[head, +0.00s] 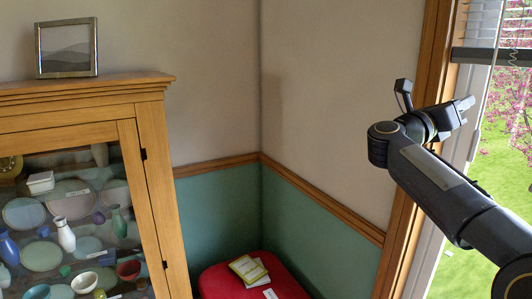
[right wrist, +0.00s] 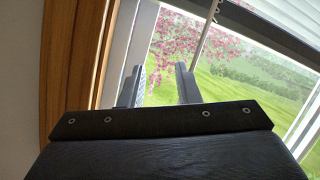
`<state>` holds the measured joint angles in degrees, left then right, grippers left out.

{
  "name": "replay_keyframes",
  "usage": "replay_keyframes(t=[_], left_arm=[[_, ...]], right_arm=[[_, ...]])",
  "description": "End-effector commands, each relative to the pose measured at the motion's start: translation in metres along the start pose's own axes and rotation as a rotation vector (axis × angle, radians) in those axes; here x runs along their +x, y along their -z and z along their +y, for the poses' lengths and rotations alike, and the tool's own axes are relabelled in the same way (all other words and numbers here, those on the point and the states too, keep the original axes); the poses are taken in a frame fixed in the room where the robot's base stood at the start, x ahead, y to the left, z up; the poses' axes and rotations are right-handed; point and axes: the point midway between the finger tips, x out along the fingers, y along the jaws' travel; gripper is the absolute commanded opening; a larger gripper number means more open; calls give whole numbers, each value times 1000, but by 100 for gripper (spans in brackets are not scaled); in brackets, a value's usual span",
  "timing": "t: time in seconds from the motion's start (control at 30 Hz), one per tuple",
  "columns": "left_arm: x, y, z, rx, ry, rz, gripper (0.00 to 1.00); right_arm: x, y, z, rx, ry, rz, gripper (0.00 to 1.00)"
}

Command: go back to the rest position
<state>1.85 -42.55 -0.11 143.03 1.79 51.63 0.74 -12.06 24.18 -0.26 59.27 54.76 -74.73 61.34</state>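My right arm reaches in from the lower right in the head view, raised in front of the window. My right gripper (head: 462,106) is at its end, close to the wooden window frame in the picture. In the right wrist view my right gripper (right wrist: 157,84) shows two fingers apart with nothing between them, the window behind. I cannot tell whether it touches the frame or window. My left arm and left gripper are not in view.
A wooden glass-front cabinet (head: 158,190) with dishes and vases stands at left, a framed picture (head: 67,48) on top. A red-topped seat (head: 287,284) with books (head: 248,269) stands in the corner. The window frame (head: 417,150) is at right. Open air lies between cabinet and arm.

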Motion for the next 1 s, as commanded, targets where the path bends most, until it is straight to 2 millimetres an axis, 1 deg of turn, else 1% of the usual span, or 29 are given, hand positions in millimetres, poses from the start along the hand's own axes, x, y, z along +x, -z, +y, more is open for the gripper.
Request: replay_keyframes(t=[0.03, 0.07, 0.1, 0.17, 0.27, 0.37, 0.4, 0.47, 0.5, 0.57, 0.6, 0.67, 0.7, 0.77, 0.8, 0.87, 0.9, 0.97, 1.0], left_arm=[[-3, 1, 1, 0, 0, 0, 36], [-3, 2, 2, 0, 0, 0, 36], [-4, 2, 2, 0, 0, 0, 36], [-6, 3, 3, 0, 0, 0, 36], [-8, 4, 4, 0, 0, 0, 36], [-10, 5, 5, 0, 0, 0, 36], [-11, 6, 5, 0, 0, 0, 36], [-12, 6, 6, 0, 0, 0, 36], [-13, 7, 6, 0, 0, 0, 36], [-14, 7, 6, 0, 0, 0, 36], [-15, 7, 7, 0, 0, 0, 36], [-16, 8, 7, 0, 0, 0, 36], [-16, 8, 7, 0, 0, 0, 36], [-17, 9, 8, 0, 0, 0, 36], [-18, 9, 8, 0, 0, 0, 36], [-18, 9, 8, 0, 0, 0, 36], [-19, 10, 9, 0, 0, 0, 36], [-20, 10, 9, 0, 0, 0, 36], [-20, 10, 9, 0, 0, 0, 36]], right_arm=[[3, -11, -8, -84, -72, -87, 29], [2, -17, -8, -143, -119, -145, 29], [-2, -22, -8, -222, -180, -223, 29], [-13, -28, -7, -345, -272, -341, 29], [-44, -24, -4, -558, -417, -541, 29], [-88, -4, -1, -774, -561, -745, 29], [-108, 8, -2, -860, -617, -829, 29], [-139, 30, -2, -980, -698, -946, 29], [-158, 45, -3, -1050, -748, -1017, 29], [-187, 69, -7, -1146, -816, -1118, 29], [-204, 86, -10, -1204, -861, -1182, 29], [-231, 112, -16, -1286, -926, -1275, 29], [-248, 129, -20, -1335, -969, -1335, 29], [-272, 156, -29, -1406, -1032, -1422, 29], [-288, 174, -35, -1449, -1074, -1479, 29], [-312, 201, -45, -1508, -1139, -1565, 29], [-326, 218, -52, -1544, -1182, -1621, 29], [-347, 245, -64, -1592, -1246, -1701, 29], [-360, 261, -72, -1618, -1288, -1751, 29]])
